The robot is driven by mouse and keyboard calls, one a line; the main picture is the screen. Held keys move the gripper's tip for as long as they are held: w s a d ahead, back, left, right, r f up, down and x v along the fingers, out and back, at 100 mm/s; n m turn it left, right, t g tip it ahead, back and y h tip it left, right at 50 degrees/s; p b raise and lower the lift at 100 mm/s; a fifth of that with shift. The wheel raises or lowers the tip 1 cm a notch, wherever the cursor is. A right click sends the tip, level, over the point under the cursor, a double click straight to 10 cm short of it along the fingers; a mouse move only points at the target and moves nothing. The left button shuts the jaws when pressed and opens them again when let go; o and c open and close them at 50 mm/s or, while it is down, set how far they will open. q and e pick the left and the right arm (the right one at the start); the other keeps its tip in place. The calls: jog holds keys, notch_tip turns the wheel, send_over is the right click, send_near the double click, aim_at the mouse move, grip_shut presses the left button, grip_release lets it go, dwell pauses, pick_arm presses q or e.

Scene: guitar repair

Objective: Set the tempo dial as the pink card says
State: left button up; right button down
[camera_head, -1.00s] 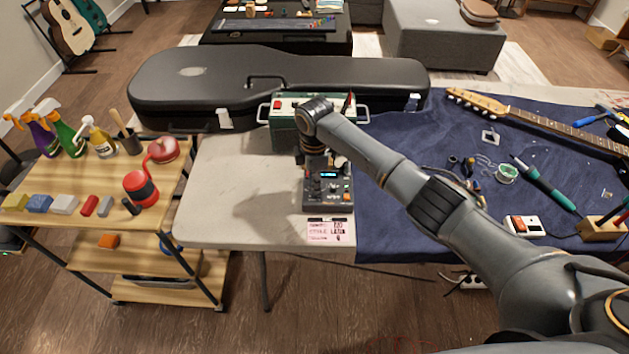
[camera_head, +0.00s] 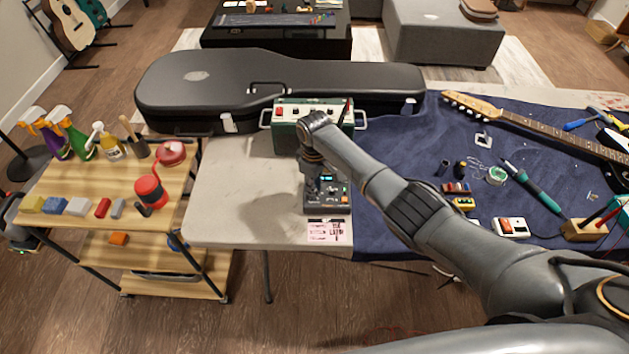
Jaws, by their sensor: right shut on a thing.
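The dark tempo device (camera_head: 340,207) with a small lit screen sits near the front edge of the pale table. The pink card (camera_head: 325,231) lies just in front of it, with dark print too small to read. My right gripper (camera_head: 314,188) points down over the left part of the device, touching or very close to its top. It is shut on what seems to be the tempo dial, which the fingers hide. The dial's setting cannot be seen. My left gripper is not in view.
A green box with handles (camera_head: 290,112) stands behind the device, and a black guitar case (camera_head: 200,85) behind that. A blue mat (camera_head: 400,150) with tools and a guitar neck lies to the right. The pale table (camera_head: 240,190) is clear left of the device.

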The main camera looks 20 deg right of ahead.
jog(key=shift+r+m+p, duration=0.1)
jog(key=shift+m+p, duration=0.4)
jog(key=shift+m, duration=0.8)
jog(key=c, duration=1.2)
grip_release()
notch_tip(320, 180, up, 12)
jog(key=shift+f, duration=0.1)
